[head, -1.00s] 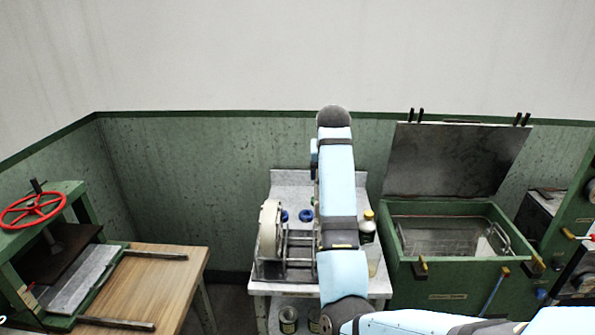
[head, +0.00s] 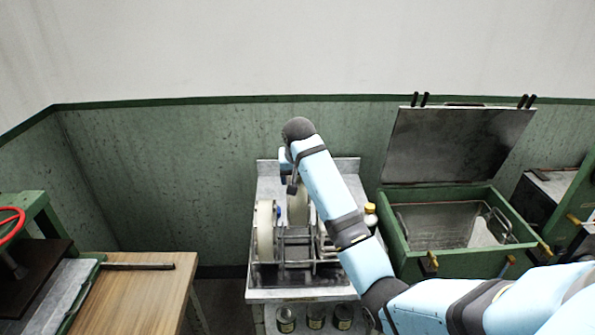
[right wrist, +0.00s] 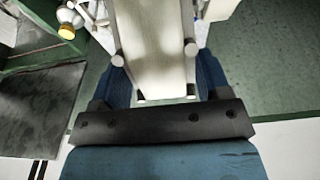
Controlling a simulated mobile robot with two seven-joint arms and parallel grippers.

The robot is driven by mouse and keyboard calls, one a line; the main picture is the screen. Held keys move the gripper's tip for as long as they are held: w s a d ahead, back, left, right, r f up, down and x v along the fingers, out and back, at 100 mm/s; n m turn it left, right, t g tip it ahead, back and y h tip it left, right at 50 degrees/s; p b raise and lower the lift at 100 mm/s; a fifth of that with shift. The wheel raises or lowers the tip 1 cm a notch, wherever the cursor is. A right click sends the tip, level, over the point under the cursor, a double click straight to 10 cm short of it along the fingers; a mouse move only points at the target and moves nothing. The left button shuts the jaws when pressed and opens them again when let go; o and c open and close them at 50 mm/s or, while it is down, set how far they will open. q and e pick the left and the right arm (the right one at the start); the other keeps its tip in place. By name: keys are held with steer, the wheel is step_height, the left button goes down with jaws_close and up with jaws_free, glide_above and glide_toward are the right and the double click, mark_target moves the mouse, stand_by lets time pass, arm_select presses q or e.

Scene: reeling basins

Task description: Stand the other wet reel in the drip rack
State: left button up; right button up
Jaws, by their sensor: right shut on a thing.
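One pale reel (head: 265,232) stands upright in the left part of the metal drip rack (head: 297,263) on a small grey table. A second pale reel (head: 299,205) is beside it to the right, in my right gripper (head: 294,186). In the right wrist view this reel (right wrist: 155,45) fills the space between the blue fingers of my right gripper (right wrist: 163,80), which is shut on it. Its lower edge is close to or within the rack; I cannot tell whether it touches. My arm hides the rack's right part. My left gripper is not in view.
A bottle with a yellow cap (head: 370,212) stands right of the rack, partly hidden. A green basin with its lid up (head: 410,251) stands to the right. Several tins (head: 315,316) are on the table's lower shelf. A wooden table (head: 140,290) is at left.

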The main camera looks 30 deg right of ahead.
mark_target(299, 190)
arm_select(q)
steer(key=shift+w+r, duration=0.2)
arm_select(e)
steer(key=shift+f, duration=6.8)
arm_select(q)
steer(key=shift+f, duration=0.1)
arm_select(e)
steer(key=o, duration=1.1)
steer(key=b+v, duration=0.2)
steer(key=v, duration=1.1)
steer(key=shift+s+r, duration=0.2)
steer(key=shift+r, duration=0.2)
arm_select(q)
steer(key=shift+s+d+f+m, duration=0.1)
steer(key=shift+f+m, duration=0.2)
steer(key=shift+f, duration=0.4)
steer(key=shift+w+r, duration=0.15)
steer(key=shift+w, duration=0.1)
